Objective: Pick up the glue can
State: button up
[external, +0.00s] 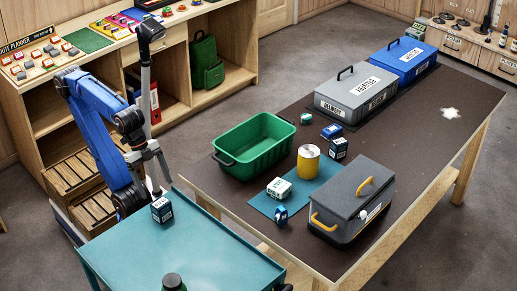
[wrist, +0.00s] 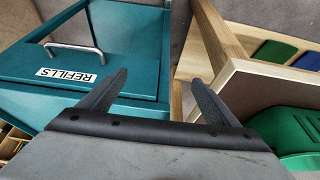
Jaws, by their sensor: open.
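A yellow can (external: 308,162) with a pale top stands upright on the blue mat (external: 262,205) on the dark table; I take it as the glue can, though its label is too small to read. My gripper (external: 157,180) is low by the teal cart's far left corner, left of the table and well away from the can. In the wrist view my gripper's two fingers (wrist: 158,76) are spread, with nothing between them. The can does not show in the wrist view.
A green bin (external: 254,146), a grey toolbox (external: 351,203), small boxes and more cases crowd the table around the can. The teal cart (external: 205,245) carries a small dark box (external: 162,209). In the wrist view, the cart's REFILLS side (wrist: 85,77) is left.

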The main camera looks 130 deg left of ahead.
notch_tip(320, 180, up, 24)
jog(key=w+a+r+m+g, duration=0.1)
jog(key=w+a+r+m, duration=0.15)
jog(key=w, duration=0.35)
jog(key=w+a+r+m, duration=0.2)
jog(key=w+a, duration=0.1)
jog(key=w, duration=0.2)
jog(key=m+g, duration=0.4)
jog(key=m, duration=1.1)
send_over(306, 152)
notch_tip(306, 152, down, 7)
jog(key=shift+n, duration=0.25)
notch_tip(306, 152, down, 16)
jog(key=shift+s+r, duration=0.1)
jog(key=shift+r, duration=0.1)
jog(key=shift+w+a+f, duration=0.1)
jog(key=shift+a+f, duration=0.1)
jog(key=shift+f, duration=0.7)
jog(key=shift+w+a+f, duration=0.1)
jog(key=shift+a+f, duration=0.1)
jog(key=shift+f, duration=0.65)
jog(key=shift+w+a+f, duration=0.1)
jog(key=shift+a+f, duration=0.1)
jog(key=shift+f, duration=0.7)
jog(key=shift+r, duration=0.1)
jog(key=c, duration=1.6)
